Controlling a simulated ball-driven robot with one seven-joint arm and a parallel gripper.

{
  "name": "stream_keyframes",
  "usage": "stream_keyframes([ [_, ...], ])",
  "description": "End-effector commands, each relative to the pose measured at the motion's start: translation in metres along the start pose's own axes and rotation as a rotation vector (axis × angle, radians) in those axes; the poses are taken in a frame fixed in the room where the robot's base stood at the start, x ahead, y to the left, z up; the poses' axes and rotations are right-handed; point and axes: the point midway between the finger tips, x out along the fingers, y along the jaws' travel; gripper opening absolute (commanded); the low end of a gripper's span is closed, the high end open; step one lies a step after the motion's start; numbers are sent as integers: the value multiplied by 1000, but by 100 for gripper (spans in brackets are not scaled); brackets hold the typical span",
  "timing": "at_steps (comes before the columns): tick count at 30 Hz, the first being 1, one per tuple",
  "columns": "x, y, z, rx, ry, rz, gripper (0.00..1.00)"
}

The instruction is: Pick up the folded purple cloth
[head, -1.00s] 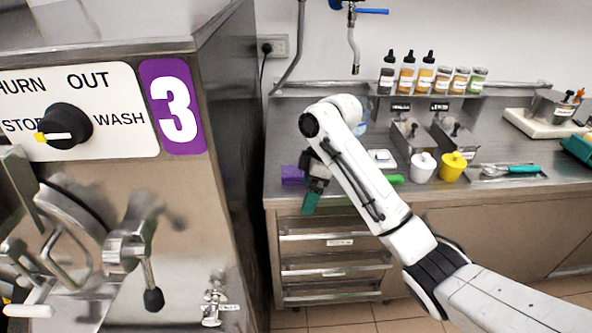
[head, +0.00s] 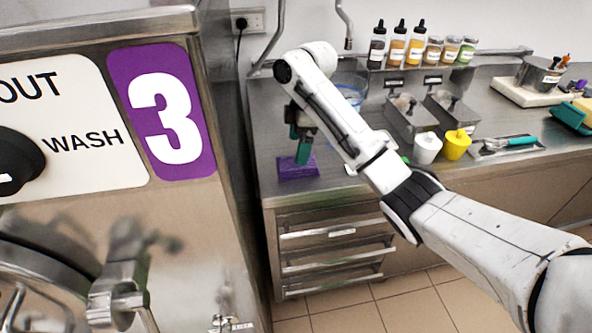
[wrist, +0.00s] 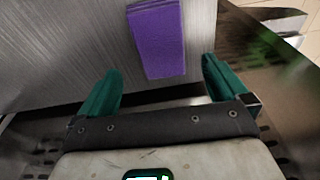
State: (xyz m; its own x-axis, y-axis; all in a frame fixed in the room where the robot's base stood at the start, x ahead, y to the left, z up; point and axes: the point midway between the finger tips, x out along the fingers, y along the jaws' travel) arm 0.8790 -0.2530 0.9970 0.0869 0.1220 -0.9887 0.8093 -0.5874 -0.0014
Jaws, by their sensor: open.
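The folded purple cloth (head: 298,168) lies flat on the left end of the steel counter, near its front edge. In the wrist view the cloth (wrist: 157,38) shows as a purple block, beyond the fingertips and roughly between their lines. My gripper (head: 301,148) hangs over the counter at the cloth in the head view, with its green fingers pointing down. In the wrist view the gripper (wrist: 160,85) has its two green fingers wide apart with nothing between them. I cannot tell the exact height of the fingertips above the cloth.
The batch freezer (head: 120,220) marked 3 stands close on the left. Drawers (head: 330,232) sit under the counter. White (head: 427,148) and yellow (head: 456,144) cups, steel bins (head: 410,118) and a tray of utensils (head: 508,145) stand further right. Bottles (head: 398,45) line the back shelf.

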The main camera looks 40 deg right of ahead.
Motion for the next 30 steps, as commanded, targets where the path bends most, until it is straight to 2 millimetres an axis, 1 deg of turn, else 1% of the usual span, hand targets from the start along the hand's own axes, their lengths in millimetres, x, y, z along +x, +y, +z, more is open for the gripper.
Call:
stream_keyframes([
  [1, 6, 0, 0, 0, 0, 0, 100],
  [5, 11, 0, 1, 2, -1, 0, 100],
  [7, 17, 0, 3, 3, -1, -1, 100],
  [11, 35, -1, 9, 3, -2, -2, 100],
  [15, 53, -1, 8, 1, -2, 0, 100],
  [19, 59, -1, 8, 1, -1, 1, 100],
  [25, 60, -1, 8, 1, -1, 1, 100],
  [30, 59, -1, 8, 1, -1, 1, 84],
])
